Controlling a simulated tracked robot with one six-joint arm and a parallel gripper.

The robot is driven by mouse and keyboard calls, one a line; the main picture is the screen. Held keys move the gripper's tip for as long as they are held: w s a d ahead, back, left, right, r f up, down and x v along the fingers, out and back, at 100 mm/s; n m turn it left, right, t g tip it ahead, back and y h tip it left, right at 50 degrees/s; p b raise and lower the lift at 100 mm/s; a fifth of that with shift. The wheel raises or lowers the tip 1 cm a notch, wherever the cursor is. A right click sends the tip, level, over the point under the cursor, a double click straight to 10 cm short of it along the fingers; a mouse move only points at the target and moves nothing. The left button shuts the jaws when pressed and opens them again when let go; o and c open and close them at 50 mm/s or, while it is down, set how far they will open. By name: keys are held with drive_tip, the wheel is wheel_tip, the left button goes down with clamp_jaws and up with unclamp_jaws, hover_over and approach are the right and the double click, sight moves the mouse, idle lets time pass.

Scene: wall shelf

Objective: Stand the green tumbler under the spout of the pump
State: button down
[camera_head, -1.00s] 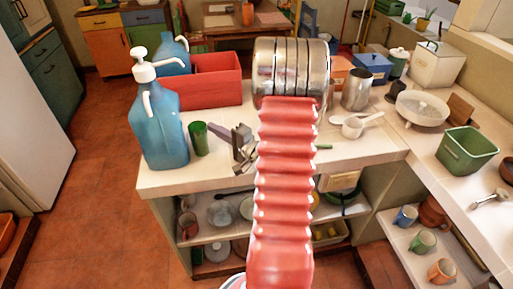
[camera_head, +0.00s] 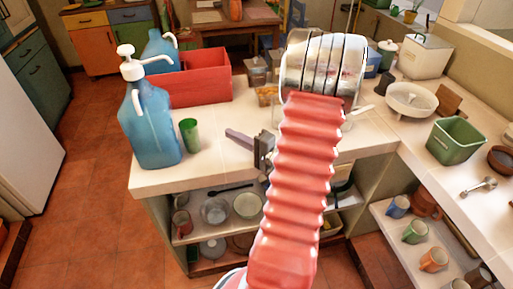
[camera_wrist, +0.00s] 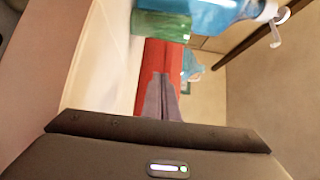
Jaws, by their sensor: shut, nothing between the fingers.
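The green tumbler (camera_head: 190,135) stands upright on the counter, just right of the front blue pump bottle (camera_head: 152,130). The bottle's white spout (camera_head: 158,60) points right, high above the tumbler's level; I cannot tell if the tumbler is directly beneath its tip. My gripper (camera_head: 233,136) is shut and empty, right of the tumbler and apart from it. In the wrist view, my grey fingers (camera_wrist: 162,85) are together, pointing toward the tumbler (camera_wrist: 162,25), with the blue bottle (camera_wrist: 215,14) and white spout (camera_wrist: 273,14) beyond. My arm hides part of the counter.
A red box (camera_head: 205,80) stands behind the tumbler, with a second blue pump bottle (camera_head: 160,52) behind it. A white bowl (camera_head: 410,100) and a green tub (camera_head: 456,140) are on the right. The counter between my gripper and the tumbler is clear.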

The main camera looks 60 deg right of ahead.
drive_tip(key=s, duration=0.9)
drive_tip(key=shift+a, duration=0.1)
idle(0.5)
drive_tip(key=w+a+r+n+g+y, duration=0.2)
drive_tip(key=a+n+g+y, duration=0.35)
drive_tip(key=a, duration=0.85)
drive_tip(key=w+a+r+n+g+y, duration=0.1)
drive_tip(key=w+a+n+g+y, duration=0.35)
drive_tip(key=a, duration=0.95)
drive_tip(key=s+a+n+g+h, duration=0.4)
drive_tip(key=s+a+n+g, duration=0.1)
drive_tip(key=s+a+g, duration=0.15)
wheel_tip(320, 180, up, 9)
drive_tip(key=a+n+t+h, duration=0.1)
drive_tip(key=n+t+h, duration=0.2)
drive_tip(key=t+h, duration=0.1)
drive_tip(key=shift+a+h, duration=0.4)
drive_tip(key=shift+h, duration=0.3)
